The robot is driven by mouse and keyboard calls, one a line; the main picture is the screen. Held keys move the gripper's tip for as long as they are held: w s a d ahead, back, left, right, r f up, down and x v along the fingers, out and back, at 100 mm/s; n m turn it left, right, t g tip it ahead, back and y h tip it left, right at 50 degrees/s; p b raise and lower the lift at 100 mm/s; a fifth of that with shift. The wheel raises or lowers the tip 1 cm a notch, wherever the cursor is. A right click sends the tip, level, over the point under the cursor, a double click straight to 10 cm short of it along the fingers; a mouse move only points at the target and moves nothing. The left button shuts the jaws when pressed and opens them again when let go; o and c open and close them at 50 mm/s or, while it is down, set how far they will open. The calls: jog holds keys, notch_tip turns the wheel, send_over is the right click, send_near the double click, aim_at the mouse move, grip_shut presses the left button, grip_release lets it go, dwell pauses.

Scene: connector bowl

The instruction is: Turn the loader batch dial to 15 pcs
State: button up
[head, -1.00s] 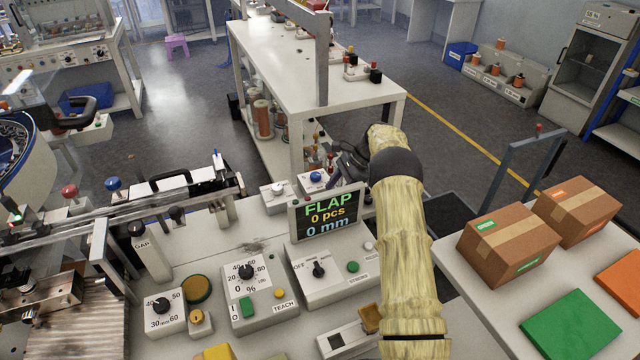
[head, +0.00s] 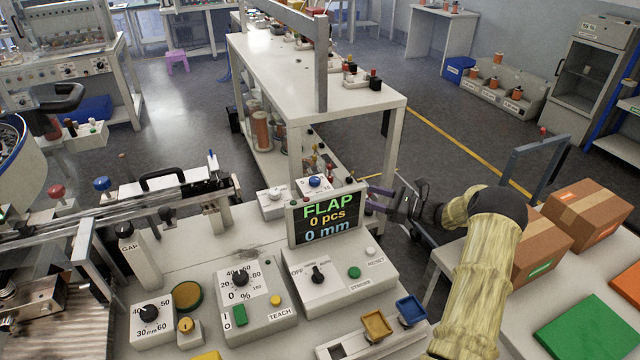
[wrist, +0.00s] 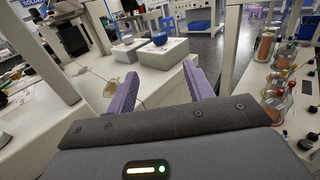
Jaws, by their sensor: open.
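No dial is legibly marked as the batch dial. One black dial (head: 148,313) has a 30 to 60 scale, another (head: 239,279) a percent scale, and a black selector (head: 318,274) is marked OFF. Behind the display are a box with a pale knob (head: 275,194) and one with a blue knob (head: 314,182); the blue knob also shows in the wrist view (wrist: 159,38). My gripper (head: 371,200) is open and empty, right of the display; its purple fingers (wrist: 160,80) touch nothing visible in the wrist view.
Cardboard boxes (head: 573,220) stand on the right table. A white bench (head: 318,95) rises behind the panel. A GAP post (head: 137,254) stands at left.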

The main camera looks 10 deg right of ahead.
aim_at(320, 182)
jog(key=p+x, duration=0.1)
jog(key=x, duration=1.6)
jog(key=shift+a+f, duration=0.1)
jog(key=shift+a, duration=0.1)
jog(key=c, duration=1)
